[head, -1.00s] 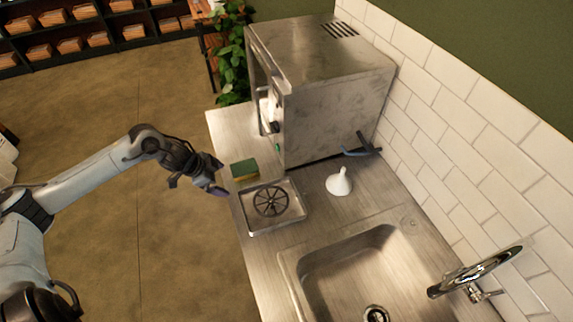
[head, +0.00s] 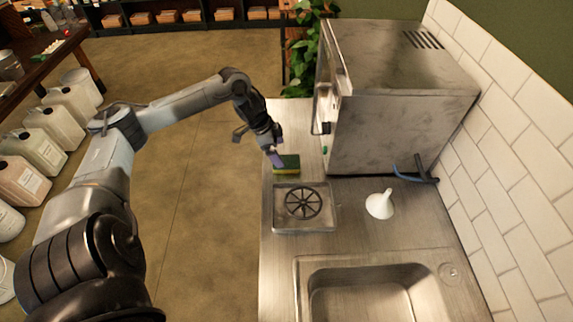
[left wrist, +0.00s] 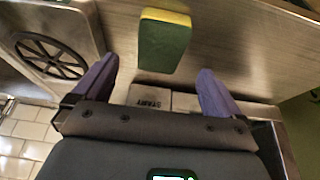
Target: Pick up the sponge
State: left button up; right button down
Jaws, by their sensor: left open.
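The sponge (head: 288,164), green with a yellow layer, lies on the steel counter (head: 290,125) behind the square drain tray (head: 282,218). In the left wrist view the sponge (left wrist: 163,42) shows ahead of and between the two purple fingers. My left gripper (head: 275,158) is at the sponge's left end, pointing down. In the left wrist view its fingers (left wrist: 158,88) are spread wide, with nothing held between them. I cannot tell its exact height over the counter. My right gripper is not in view.
A steel machine (head: 400,120) stands right of the sponge. A white funnel (head: 380,204) and a blue-handled tool (head: 413,172) are nearby. The sink (head: 370,300) is at the front, and the counter's left edge drops to the floor.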

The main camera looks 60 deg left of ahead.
aim_at(285, 161)
pick_arm(q)
jog(key=shift+x, duration=2.25)
jog(key=shift+w+d+f, duration=0.15)
jog(key=shift+w+f, duration=0.15)
jog(key=shift+f, duration=0.2)
jog(key=shift+f+p, duration=0.25)
jog(key=shift+p, duration=0.2)
jog(key=shift+c, duration=0.2)
jog(key=c, duration=1.1)
jog(key=shift+o, duration=0.2)
jog(key=shift+r+b, duration=0.15)
jog(key=shift+b, duration=0.25)
jog(key=r, duration=0.3)
jog(key=d+r, duration=0.1)
jog(key=shift+r, duration=0.4)
jog(key=d+r, duration=0.6)
jog(key=d, duration=0.4)
jog(key=shift+s+d+r, duration=0.2)
jog(key=shift+s+d, duration=0.1)
jog(key=shift+d, duration=0.05)
